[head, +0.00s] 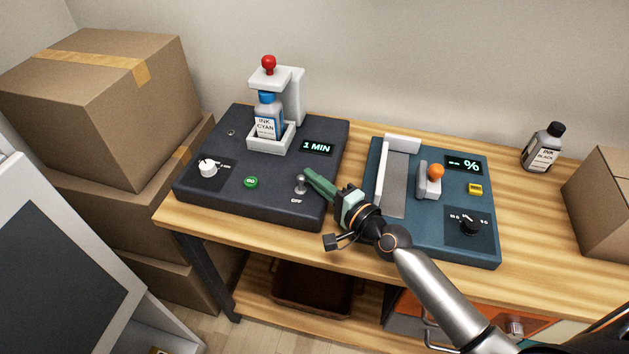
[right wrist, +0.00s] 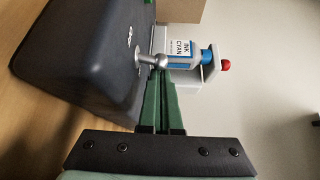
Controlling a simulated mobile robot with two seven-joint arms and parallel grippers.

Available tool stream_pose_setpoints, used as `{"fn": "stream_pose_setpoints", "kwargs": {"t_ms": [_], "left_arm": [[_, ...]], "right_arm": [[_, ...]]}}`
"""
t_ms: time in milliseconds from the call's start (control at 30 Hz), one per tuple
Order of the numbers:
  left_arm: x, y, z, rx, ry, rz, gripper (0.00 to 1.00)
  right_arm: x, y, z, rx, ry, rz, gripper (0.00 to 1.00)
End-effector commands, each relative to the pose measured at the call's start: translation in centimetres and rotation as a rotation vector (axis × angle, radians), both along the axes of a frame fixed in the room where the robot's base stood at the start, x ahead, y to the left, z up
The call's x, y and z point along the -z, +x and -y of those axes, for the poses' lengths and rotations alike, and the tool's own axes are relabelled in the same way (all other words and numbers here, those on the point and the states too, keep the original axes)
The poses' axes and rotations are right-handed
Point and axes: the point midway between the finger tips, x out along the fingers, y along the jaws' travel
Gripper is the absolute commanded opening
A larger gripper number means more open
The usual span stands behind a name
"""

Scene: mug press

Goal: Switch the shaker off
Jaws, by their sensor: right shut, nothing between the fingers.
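The shaker (head: 225,185) is a dark box at the left of the bench; it also shows in the right wrist view (right wrist: 75,45). A cyan ink bottle (head: 267,120) stands upright in its white holder under a red knob (head: 268,64). The metal toggle switch (head: 300,182) sits at the shaker's front right, above an OFF label; in the right wrist view the toggle (right wrist: 150,59) shows its round tip. My right gripper (head: 308,175) is shut and empty, its green fingertips right beside the toggle. I cannot tell whether they touch. My left gripper is not in view.
The shaker carries a lit 1 MIN display (head: 317,148), a green GO button (head: 250,182) and a white dial (head: 207,167). A teal press (head: 470,250) stands to the right, partly under my right arm. A black ink bottle (head: 542,148) and cardboard boxes (head: 115,105) stand around.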

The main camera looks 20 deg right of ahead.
Motion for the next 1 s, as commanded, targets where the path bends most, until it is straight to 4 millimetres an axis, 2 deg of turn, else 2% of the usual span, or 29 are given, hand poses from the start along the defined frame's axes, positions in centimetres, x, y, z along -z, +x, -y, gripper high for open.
{"fn": "stream_pose_setpoints", "kwargs": {"t_ms": [200, 1000], "left_arm": [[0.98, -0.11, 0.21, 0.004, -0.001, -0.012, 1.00], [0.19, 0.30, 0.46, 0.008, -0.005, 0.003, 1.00]], "right_arm": [[-0.02, -0.26, -0.30, -0.002, -0.019, 0.033, 0.00], [-0.27, -0.78, -0.61, -0.002, -0.021, 0.031, 0.00]]}}
